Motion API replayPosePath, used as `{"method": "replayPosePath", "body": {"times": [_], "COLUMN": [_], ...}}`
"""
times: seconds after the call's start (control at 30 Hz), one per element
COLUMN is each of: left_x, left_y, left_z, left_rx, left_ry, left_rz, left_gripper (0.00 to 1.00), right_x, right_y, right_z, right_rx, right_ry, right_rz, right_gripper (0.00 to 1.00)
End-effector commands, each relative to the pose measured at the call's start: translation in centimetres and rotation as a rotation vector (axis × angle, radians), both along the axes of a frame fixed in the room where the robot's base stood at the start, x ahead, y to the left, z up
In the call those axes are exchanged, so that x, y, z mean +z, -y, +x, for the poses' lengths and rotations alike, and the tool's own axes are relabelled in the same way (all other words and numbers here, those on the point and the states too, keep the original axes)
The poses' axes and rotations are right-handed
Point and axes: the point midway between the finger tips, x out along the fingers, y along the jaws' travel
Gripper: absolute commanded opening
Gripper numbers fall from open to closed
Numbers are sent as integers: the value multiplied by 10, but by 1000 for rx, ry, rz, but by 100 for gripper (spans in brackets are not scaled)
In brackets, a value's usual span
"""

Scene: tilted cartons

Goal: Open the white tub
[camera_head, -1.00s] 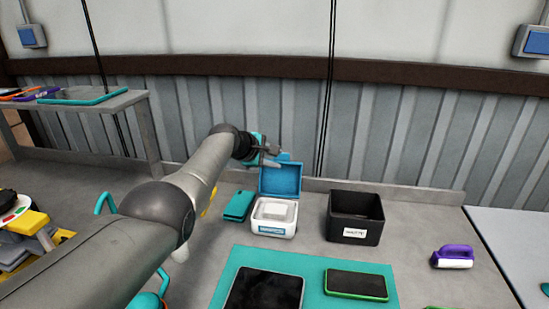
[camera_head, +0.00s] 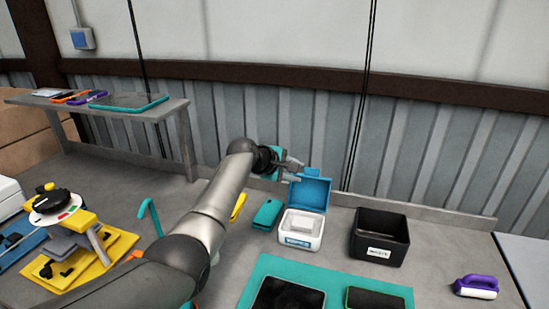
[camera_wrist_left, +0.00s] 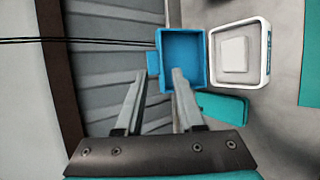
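The white tub (camera_head: 301,243) stands on the bench with its blue lid (camera_head: 312,193) swung up and back, so it is open. A pale block-like item (camera_head: 300,226) shows inside. In the left wrist view the tub (camera_wrist_left: 215,76) is at the upper right, with the open lid (camera_wrist_left: 183,50) to its left. My left gripper (camera_head: 297,171) is just left of the lid's upper part, fingers apart and empty. In the wrist view one fingertip of the gripper (camera_wrist_left: 159,74) overlaps the lid's edge; I cannot tell whether it touches. My right gripper is out of view.
A black bin (camera_head: 379,251) stands right of the tub, and a teal case (camera_head: 267,214) lies to its left. A teal mat (camera_head: 264,269) with two dark tablets lies in front. A purple-handled tool (camera_head: 477,281) is at right. The corrugated wall is close behind.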

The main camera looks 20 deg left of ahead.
Motion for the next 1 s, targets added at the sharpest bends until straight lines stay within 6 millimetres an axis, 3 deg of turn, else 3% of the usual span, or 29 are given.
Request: {"method": "replayPosePath", "body": {"times": [0.7, 1.0], "left_x": [46, 56], "left_y": [-31, -37], "left_z": [-57, -70], "left_rx": [1, 1], "left_ry": [2, 1], "left_rz": [1, 0], "left_gripper": [38, 38], "right_x": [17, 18], "right_y": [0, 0], "right_z": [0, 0], "right_rx": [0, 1], "right_ry": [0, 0], "right_rz": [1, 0], "right_gripper": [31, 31]}}
